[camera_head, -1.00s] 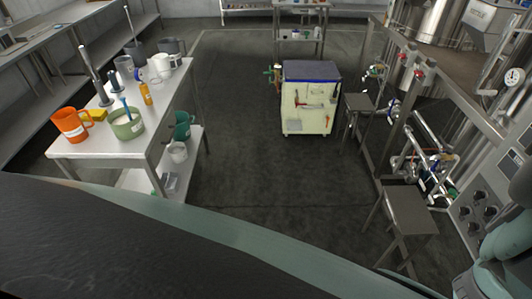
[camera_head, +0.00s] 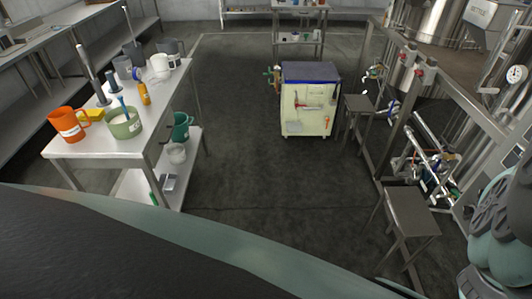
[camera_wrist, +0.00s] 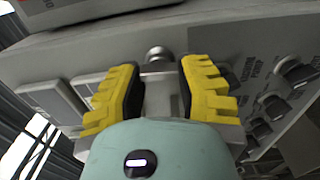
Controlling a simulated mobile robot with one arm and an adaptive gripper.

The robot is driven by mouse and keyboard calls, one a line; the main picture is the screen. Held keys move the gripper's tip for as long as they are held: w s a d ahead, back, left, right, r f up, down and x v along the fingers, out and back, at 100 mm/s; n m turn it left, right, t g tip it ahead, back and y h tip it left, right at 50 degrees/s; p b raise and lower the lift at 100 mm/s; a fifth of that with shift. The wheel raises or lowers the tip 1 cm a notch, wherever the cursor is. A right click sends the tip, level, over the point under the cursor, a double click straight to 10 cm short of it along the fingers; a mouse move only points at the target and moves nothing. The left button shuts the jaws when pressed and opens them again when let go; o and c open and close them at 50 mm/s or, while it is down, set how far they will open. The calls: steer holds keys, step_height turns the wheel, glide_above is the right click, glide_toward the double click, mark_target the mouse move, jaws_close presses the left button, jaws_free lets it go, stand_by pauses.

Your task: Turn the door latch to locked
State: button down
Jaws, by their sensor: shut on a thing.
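In the wrist view, my gripper (camera_wrist: 162,68) has its two yellow-padded fingers on either side of a small silver round piece, which looks like the door latch (camera_wrist: 155,54). The fingers are shut on it, with its lower part hidden between them. The latch sits on the front of a grey control panel (camera_wrist: 100,55). Whether it stands at locked cannot be read. In the head view, my arm covers the panel at the right edge, and the gripper and latch are hidden.
In the head view, a steel stool (camera_head: 410,212) stands beside the tank frame. A cream cart (camera_head: 308,105) stands farther back. The middle floor is clear.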

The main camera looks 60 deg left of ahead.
steer(key=shift+w+a, duration=0.15)
steer(key=shift+a, duration=0.05)
stand_by(0.5)
steer(key=c, duration=0.8)
jaws_free()
steer(key=shift+d, duration=0.1)
steer(key=m+p, duration=0.5)
steer(key=m, duration=0.7)
steer(key=shift+d+r+m, duration=0.1)
steer(key=shift+r+m, duration=0.05)
steer(key=shift+m, duration=0.25)
steer(key=shift+s+d+m, duration=0.2)
steer(key=shift+m, duration=0.2)
